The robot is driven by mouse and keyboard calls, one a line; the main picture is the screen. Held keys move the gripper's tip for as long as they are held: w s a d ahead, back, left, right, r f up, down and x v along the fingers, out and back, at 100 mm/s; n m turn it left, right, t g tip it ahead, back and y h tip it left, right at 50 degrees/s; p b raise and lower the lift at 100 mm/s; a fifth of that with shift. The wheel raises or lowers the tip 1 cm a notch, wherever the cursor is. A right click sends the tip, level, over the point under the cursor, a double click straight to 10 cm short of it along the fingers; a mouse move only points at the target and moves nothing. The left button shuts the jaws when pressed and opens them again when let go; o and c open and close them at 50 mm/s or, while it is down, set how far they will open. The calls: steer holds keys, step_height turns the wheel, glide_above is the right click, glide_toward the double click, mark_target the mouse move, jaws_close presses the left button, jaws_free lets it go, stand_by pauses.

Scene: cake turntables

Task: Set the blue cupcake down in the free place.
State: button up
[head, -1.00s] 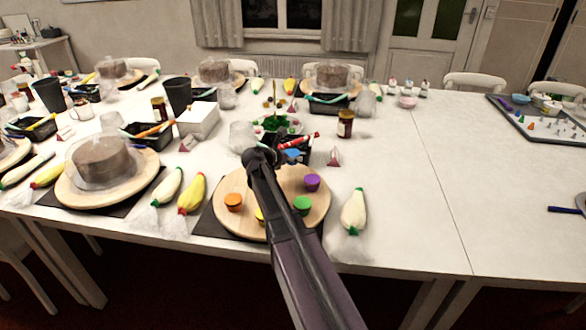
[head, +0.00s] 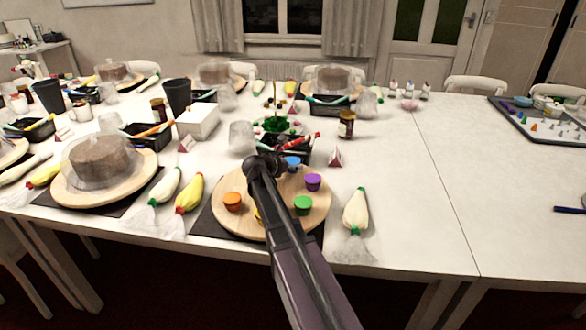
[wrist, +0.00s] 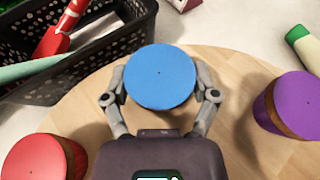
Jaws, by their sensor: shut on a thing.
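My gripper (wrist: 160,92) is shut on the blue cupcake (wrist: 160,77), with one finger on each side of it. The blue cupcake (head: 291,163) is upright at the far edge of the round wooden turntable (head: 275,220), in the gap between the red cupcake (wrist: 45,160) and the purple cupcake (wrist: 290,103). I cannot tell whether its base touches the wood. The purple (head: 313,182), green (head: 303,205) and orange (head: 232,201) cupcakes stand around the turntable. A yellow cupcake (head: 258,215) is mostly hidden by my arm, and so is the red one in the head view.
A piping bag (head: 356,210) lies at the right, others (head: 189,193) at the left. A red-and-white card (head: 335,158) stands behind.

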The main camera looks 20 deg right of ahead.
steer(key=shift+f, duration=0.25)
steer(key=o, duration=1)
steer(key=shift+r, duration=0.15)
steer(key=shift+r, duration=0.15)
steer(key=p+v, duration=0.4)
steer(key=v, duration=0.8)
steer(key=shift+s+p, duration=0.1)
steer(key=shift+p, duration=0.25)
